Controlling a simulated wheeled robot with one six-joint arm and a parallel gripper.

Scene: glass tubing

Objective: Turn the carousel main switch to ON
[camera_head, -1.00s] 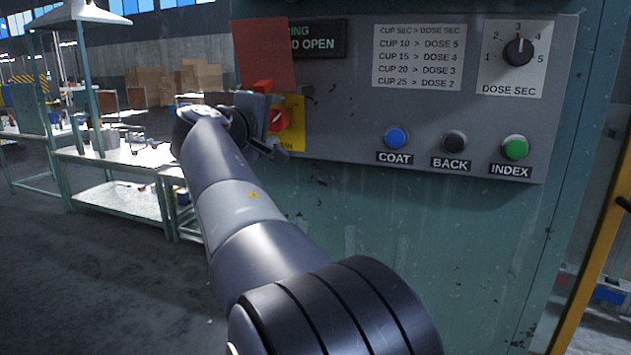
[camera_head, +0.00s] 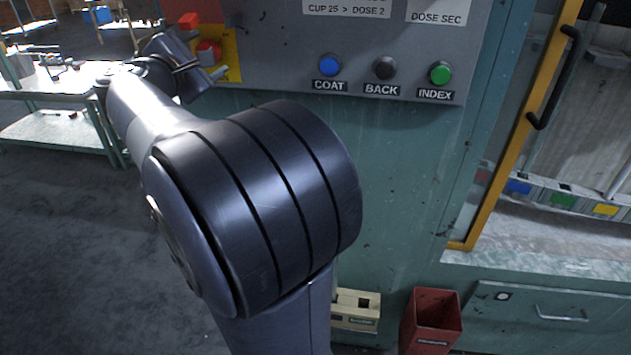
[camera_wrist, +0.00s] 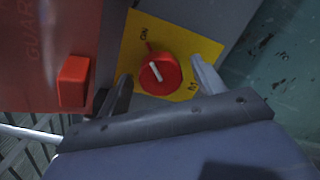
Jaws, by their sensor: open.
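The main switch is a red round knob (camera_wrist: 160,76) with a white mark, on a yellow plate (camera_wrist: 190,50). The white mark slants toward the upper left, roughly to the side of the "ON" lettering; I cannot tell its exact setting. In the head view the knob (camera_head: 208,52) and yellow plate (camera_head: 232,62) sit at the panel's left end. My gripper (camera_wrist: 160,73) is open, one finger on either side of the knob; contact is unclear. My gripper (camera_head: 201,64) also shows in the head view, partly covering the plate.
A red block (camera_wrist: 74,81) and a red sheet (camera_wrist: 40,40) sit left of the switch. The grey panel carries a blue COAT button (camera_head: 329,65), black BACK button (camera_head: 385,67) and green INDEX button (camera_head: 440,73). A red bin (camera_head: 432,318) stands below right.

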